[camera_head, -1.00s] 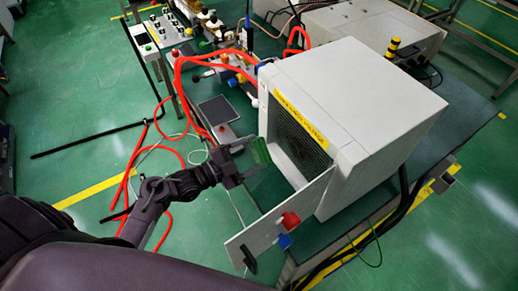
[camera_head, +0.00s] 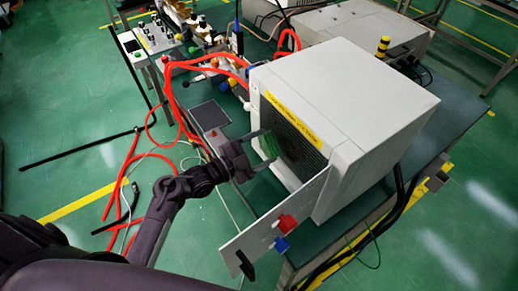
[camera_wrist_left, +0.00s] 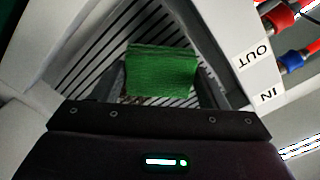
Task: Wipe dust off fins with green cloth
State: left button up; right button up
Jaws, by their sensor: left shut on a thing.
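The green cloth (camera_head: 268,146) is held by my left gripper (camera_head: 257,154) at the open front of the white cabinet (camera_head: 345,100). In the left wrist view my left gripper (camera_wrist_left: 161,92) is shut on the green cloth (camera_wrist_left: 161,70), which hangs between its fingers. The fins (camera_wrist_left: 105,40) are dark parallel slots behind the cloth in that view. In the head view the finned face (camera_head: 298,150) shows inside the cabinet opening. Brown dust (camera_wrist_left: 132,99) shows just below the cloth. I cannot tell whether the cloth touches the fins. My right gripper is not in view.
The open door panel (camera_head: 272,230) sticks out at the cabinet's front, with red and blue fittings (camera_head: 285,224). Red hoses (camera_head: 178,105) run left of the cabinet. A dark flat panel (camera_head: 210,114) lies on the table (camera_head: 428,130) near my left arm.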

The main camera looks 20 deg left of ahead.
aim_at(271, 155)
pick_arm(q)
jog(key=shift+b+x, duration=0.35)
jog(key=shift+x, duration=0.6)
dwell(0.5)
jog(key=shift+s+d+r+p, duration=0.1)
jog(key=shift+s+d+p, duration=0.5)
jog(key=shift+s+d, duration=0.55)
jog(key=shift+s+d+p, duration=0.35)
jog(key=shift+s+d, duration=0.5)
jog(key=shift+d, duration=0.35)
jog(key=shift+s+d+p, duration=0.4)
jog(key=shift+s+d, duration=0.5)
jog(key=shift+d, duration=0.35)
jog(key=shift+s+d+p, duration=0.35)
jog(key=shift+s+d, duration=0.5)
jog(key=shift+d, duration=0.35)
jog(key=shift+r+p, duration=0.9)
jog(key=shift+w+a+f, duration=0.1)
jog(key=shift+w+a, duration=0.25)
jog(key=shift+a, duration=0.05)
jog(key=shift+w+a+b, duration=0.4)
jog(key=shift+w+a, duration=0.65)
jog(key=shift+a, duration=0.3)
